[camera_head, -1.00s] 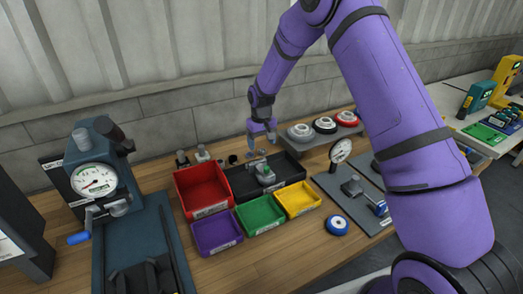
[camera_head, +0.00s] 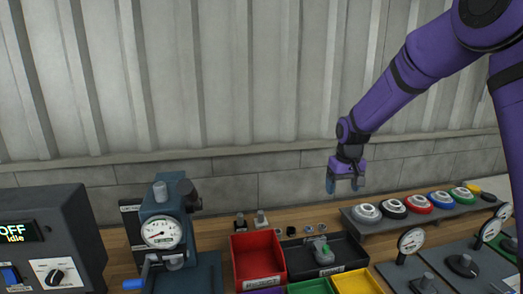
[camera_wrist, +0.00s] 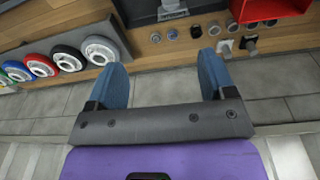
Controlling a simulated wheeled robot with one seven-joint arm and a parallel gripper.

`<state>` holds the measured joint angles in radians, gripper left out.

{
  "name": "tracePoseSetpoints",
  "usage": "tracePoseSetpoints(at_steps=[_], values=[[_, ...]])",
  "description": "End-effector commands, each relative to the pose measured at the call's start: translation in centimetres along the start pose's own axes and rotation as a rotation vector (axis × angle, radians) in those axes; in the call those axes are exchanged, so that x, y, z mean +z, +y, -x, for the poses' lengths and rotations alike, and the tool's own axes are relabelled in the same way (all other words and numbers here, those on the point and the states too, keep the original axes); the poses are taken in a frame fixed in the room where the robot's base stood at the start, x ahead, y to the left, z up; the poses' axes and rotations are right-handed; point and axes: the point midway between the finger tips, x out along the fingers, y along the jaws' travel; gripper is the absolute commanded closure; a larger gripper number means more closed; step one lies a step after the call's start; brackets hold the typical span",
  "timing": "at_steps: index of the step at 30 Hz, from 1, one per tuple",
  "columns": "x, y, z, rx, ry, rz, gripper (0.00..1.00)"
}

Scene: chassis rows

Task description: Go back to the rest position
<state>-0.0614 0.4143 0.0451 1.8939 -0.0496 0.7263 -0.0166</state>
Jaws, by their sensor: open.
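My gripper (camera_head: 345,184) is open and empty in the head view. It hangs in front of the back wall, above the rear of the workbench. My purple arm comes down to it from the upper right. In the wrist view my gripper (camera_wrist: 163,85) shows two blue fingers spread wide with nothing between them. The bench's back edge and the floor-like grey tiles lie beyond the fingers there.
A red bin (camera_head: 258,258), a black tray (camera_head: 345,249), a green bin (camera_head: 311,286) and a yellow bin (camera_head: 357,283) stand below. A gauge press (camera_head: 163,232) and a control box (camera_head: 45,240) are left. Coloured wheels sit on a rack (camera_head: 395,222) at right.

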Motion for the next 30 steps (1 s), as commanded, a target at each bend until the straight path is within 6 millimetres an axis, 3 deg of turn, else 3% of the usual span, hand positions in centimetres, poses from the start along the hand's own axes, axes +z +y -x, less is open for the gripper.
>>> tracePoseSetpoints(at_steps=[1,6,15,21,30], values=[[1.0,0.2,2.1,0.003,0.017,-0.006,0.24],[4.4,0.6,7.3,0.010,0.060,-0.024,0.24],[11.7,0.9,14.8,0.020,0.133,-0.057,0.24],[17.1,1.0,18.4,0.023,0.185,-0.081,0.24],[25.6,0.7,21.6,0.025,0.259,-0.115,0.24]])
